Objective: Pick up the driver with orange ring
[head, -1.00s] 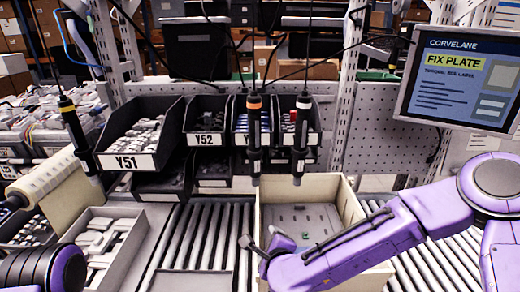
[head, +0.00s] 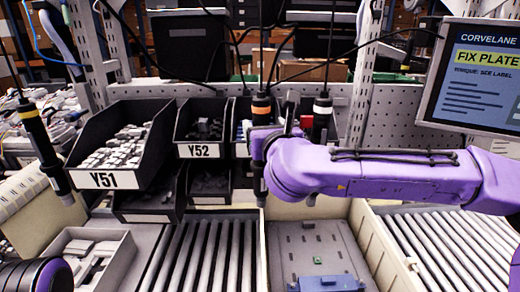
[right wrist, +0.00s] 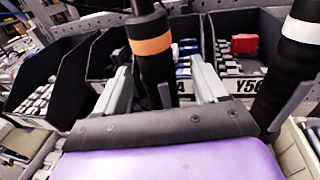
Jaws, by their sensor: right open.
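The driver with the orange ring (head: 261,104) hangs upright from a cable in front of the bins. Its lower body is partly hidden by my right arm in the head view. My right gripper (head: 273,122) is at the driver, just below the orange ring. In the right wrist view my right gripper (right wrist: 160,82) is open, with one finger on each side of the orange-ringed driver (right wrist: 150,58). Gaps show beside the driver, so the fingers do not appear closed on it. My left gripper is out of view; only part of my left arm shows at bottom left.
A driver with a white ring (head: 322,108) hangs close on the right, partly behind my arm. A yellow-ringed driver (head: 36,135) hangs at far left. Bins Y51 (head: 95,180) and Y52 (head: 198,151) stand behind.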

